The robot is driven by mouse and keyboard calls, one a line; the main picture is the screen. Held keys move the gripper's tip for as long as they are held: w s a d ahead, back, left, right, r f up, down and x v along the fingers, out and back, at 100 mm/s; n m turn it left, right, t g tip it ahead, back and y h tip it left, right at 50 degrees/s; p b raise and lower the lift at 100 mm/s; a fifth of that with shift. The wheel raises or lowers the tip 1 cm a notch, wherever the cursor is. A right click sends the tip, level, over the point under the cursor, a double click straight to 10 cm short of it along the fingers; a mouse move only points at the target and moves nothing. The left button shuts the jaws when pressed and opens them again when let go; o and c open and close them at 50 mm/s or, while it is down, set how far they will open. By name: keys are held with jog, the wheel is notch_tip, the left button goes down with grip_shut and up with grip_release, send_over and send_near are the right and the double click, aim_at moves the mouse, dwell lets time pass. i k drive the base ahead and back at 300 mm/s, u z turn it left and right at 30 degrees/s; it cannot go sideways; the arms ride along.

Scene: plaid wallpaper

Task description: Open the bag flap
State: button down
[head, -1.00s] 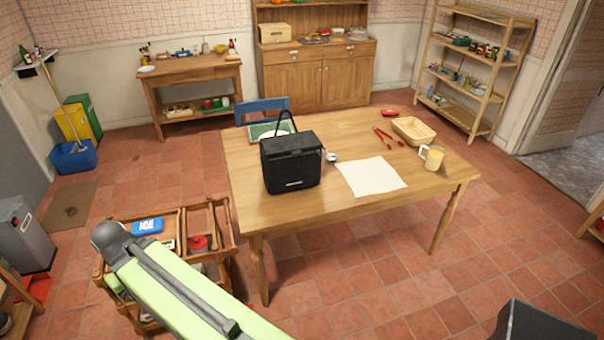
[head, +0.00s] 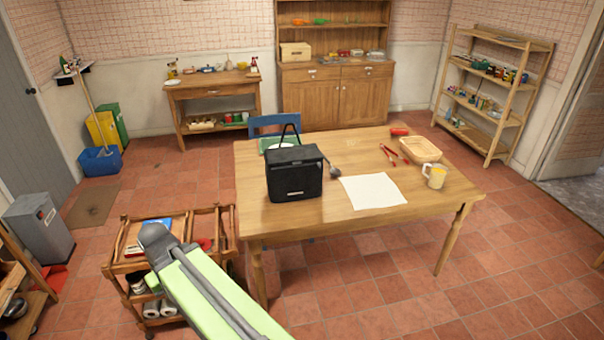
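A black bag (head: 295,178) stands upright on the left part of the wooden table (head: 320,222). Its top looks closed, and a thin dark handle loop (head: 290,133) stands up at its back. My green and grey arm reaches in from the bottom of the head view and ends left of the table, in front of the cart. My gripper's fingers cannot be made out in this view, and no part of the arm touches the bag.
A wooden cart (head: 122,264) stands left of the table. A blue chair (head: 273,122) is behind it. Floor is free at the right front.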

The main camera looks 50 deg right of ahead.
aim_at(296, 155)
jog(key=i, duration=0.85)
jog(key=u, duration=0.05)
